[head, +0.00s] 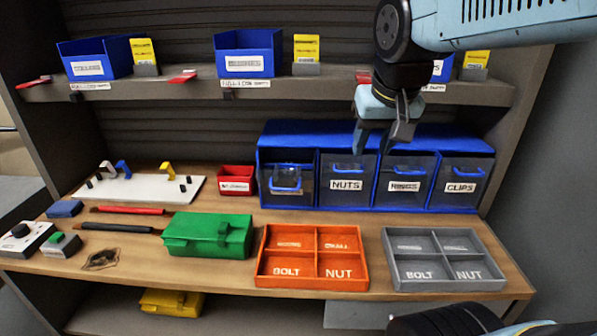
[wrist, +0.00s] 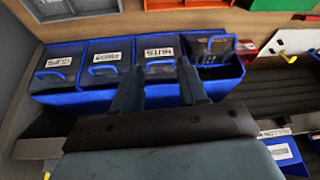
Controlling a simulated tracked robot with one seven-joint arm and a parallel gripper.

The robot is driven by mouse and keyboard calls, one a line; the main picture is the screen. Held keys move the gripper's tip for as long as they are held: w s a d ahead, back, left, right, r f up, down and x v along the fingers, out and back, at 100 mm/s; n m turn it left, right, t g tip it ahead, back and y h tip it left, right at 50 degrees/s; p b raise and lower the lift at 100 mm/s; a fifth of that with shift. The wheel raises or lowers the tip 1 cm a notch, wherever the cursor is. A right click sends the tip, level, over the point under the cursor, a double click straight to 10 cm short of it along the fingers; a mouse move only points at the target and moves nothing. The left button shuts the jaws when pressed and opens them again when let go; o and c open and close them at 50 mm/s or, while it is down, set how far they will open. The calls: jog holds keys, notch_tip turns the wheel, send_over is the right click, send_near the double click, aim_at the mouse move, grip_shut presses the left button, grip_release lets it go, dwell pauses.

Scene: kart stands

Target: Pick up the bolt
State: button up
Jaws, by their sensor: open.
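I cannot make out a bolt in either view. My gripper (head: 380,140) is open and empty, in front of the blue bin unit (head: 300,132) and above the bench. In the wrist view its two fingers (wrist: 159,72) stand apart, over the bin marked NUTS (wrist: 160,62). The unlabelled-looking end bin (head: 286,180) has dark contents or an opening behind its blue handle; it also shows in the wrist view (wrist: 212,60). The orange tray (head: 316,256) and the grey tray (head: 443,259) each have a compartment marked BOLT, and both look empty.
A green case (head: 207,235), a small red bin (head: 236,180) and a white board with hooks (head: 140,187) are on the bench. The shelf above (head: 200,87) carries blue bins and yellow cards. Bare wood runs along the bench's front edge.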

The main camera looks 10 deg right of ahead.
jog(key=w+a+g, duration=0.2)
jog(key=w+a, duration=0.3)
jog(key=w, duration=0.4)
jog(key=m+g, duration=0.1)
jog(key=m, duration=0.1)
send_over(298, 166)
jog(key=s, duration=0.4)
jog(key=f, duration=1)
jog(key=shift+s+a+f, duration=0.2)
jog(key=shift+a+f, duration=0.05)
jog(key=shift+a, duration=0.1)
jog(key=shift+w+d+f, duration=0.1)
jog(key=shift+w+f, duration=0.1)
jog(key=shift+f, duration=0.65)
jog(key=shift+w+f, duration=0.2)
jog(key=shift+f, duration=0.65)
jog(key=shift+w+d+f, duration=0.1)
jog(key=shift+w+f, duration=0.1)
jog(key=shift+f, duration=0.65)
grip_shut()
